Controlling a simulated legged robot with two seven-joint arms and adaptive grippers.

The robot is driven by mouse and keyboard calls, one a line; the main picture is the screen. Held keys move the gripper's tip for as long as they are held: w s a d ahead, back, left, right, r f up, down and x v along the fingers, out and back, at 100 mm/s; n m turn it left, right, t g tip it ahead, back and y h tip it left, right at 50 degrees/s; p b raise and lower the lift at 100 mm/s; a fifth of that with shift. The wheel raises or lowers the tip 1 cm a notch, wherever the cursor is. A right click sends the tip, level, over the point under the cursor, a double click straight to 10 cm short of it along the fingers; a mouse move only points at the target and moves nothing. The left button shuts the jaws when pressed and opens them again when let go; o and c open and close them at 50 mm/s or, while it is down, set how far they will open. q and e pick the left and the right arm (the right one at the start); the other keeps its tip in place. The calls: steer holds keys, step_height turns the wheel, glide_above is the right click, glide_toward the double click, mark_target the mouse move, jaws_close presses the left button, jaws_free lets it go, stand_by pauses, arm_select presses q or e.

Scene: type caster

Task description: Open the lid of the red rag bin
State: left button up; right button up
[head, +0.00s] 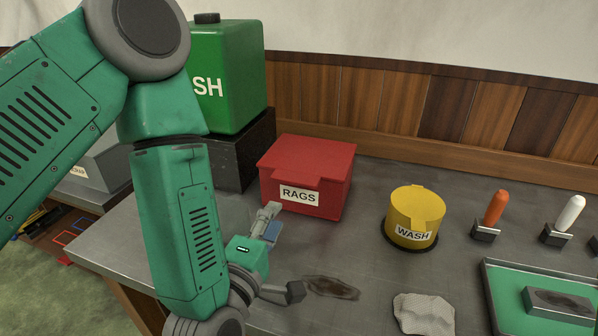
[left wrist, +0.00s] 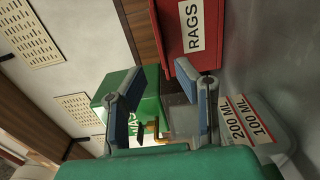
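The red rag bin (head: 304,182), labelled RAGS, stands on the grey bench. Its red lid (head: 308,152) lies shut on top, with a lip overhanging the front. In the left wrist view the bin (left wrist: 213,50) shows sideways at the top, with the lid's edge (left wrist: 160,28) on its left. My left gripper (head: 284,250) is open and empty in front of the bin. One finger is near the bin's lower left front; I cannot tell whether it touches. In the left wrist view the blue-padded fingers (left wrist: 168,88) are spread apart. My right gripper is not in view.
A yellow WASH pot (head: 414,213) stands right of the bin. A green wash tank (head: 228,75) on a black block (head: 240,150) is behind left. A marked container (left wrist: 255,125) is near the gripper.

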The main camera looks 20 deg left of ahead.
mark_target(296, 178)
arm_select(q)
steer(key=w+p, duration=0.1)
steer(key=w, duration=1.1)
steer(key=shift+w+d, duration=0.2)
steer(key=shift+a, duration=0.1)
jaws_close()
